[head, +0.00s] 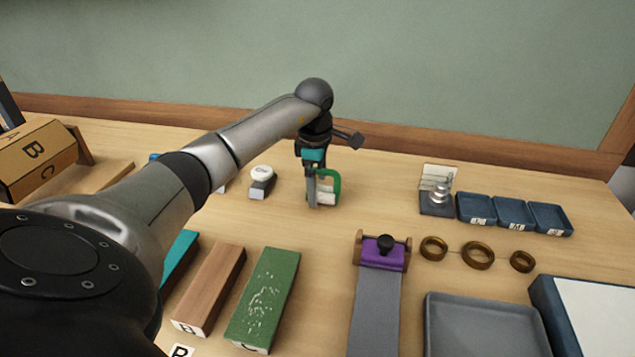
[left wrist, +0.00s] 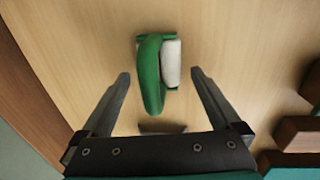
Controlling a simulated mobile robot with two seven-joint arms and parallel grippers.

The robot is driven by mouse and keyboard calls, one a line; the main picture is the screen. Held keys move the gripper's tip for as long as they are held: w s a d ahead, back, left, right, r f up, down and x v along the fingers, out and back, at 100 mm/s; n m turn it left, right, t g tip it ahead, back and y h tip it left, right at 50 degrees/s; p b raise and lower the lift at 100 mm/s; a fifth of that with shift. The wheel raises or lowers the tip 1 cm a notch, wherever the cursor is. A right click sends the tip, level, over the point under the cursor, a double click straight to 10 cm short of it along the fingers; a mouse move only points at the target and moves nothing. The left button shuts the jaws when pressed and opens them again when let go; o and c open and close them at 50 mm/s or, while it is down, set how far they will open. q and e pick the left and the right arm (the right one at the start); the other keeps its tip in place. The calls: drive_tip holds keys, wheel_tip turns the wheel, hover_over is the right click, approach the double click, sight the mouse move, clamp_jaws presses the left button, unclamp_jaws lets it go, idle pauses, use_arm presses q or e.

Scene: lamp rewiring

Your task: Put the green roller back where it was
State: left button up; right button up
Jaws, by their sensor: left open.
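The green roller (head: 328,187) has a green curved handle and a white roller. It is on the wooden table toward the back middle, and it shows from above in the left wrist view (left wrist: 150,75). My left gripper (head: 316,195) points down over it and partly hides it in the head view. In the left wrist view its two fingers (left wrist: 160,75) are spread wide on either side of the roller, with a gap on both sides. It holds nothing. My right gripper is not in view.
A white-topped block (head: 262,180) stands left of the roller. In front are a wooden block (head: 212,285), a green block (head: 265,295) and a purple-ended grey strip (head: 377,315). A clear stand (head: 438,190), blue trays (head: 513,212) and brass rings (head: 477,254) are to the right.

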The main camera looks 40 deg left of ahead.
use_arm(q)
wheel_tip(320, 180, up, 12)
drive_tip(key=s+p, duration=0.1)
drive_tip(key=p, duration=0.1)
drive_tip(key=shift+s+d, duration=0.2)
drive_tip(key=shift+d, duration=0.2)
